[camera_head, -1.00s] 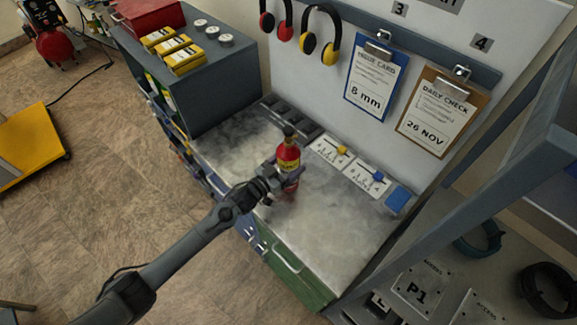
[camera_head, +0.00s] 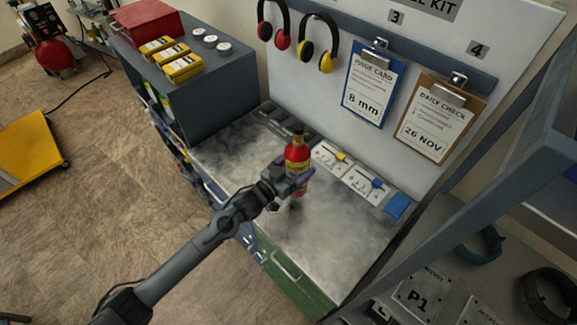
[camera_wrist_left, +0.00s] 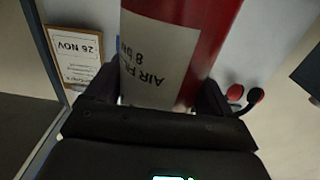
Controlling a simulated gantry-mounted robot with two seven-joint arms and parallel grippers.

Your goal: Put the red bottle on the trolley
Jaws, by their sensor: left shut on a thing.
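The red bottle (camera_head: 297,153) has a dark top and a yellow band. It is upright in my left gripper (camera_head: 295,180), whose fingers are shut around its lower body. It appears to be held a little above the grey bench top (camera_head: 325,240), with a dark shadow below. In the left wrist view, the bottle (camera_wrist_left: 208,45) stands between the fingers (camera_wrist_left: 155,100), its pale label facing the camera. A low yellow platform (camera_head: 25,155), which looks like the trolley, is on the floor at the far left, partly cut off. My right gripper is out of view.
A grey cabinet (camera_head: 205,95) with yellow boxes, white-topped tins and a red case stands left of the bottle. Slider panels (camera_head: 345,170) lie behind it, below a board with earmuffs and clipboards. A slanted frame post (camera_head: 470,190) is at right. The floor (camera_head: 110,200) between bench and platform looks clear.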

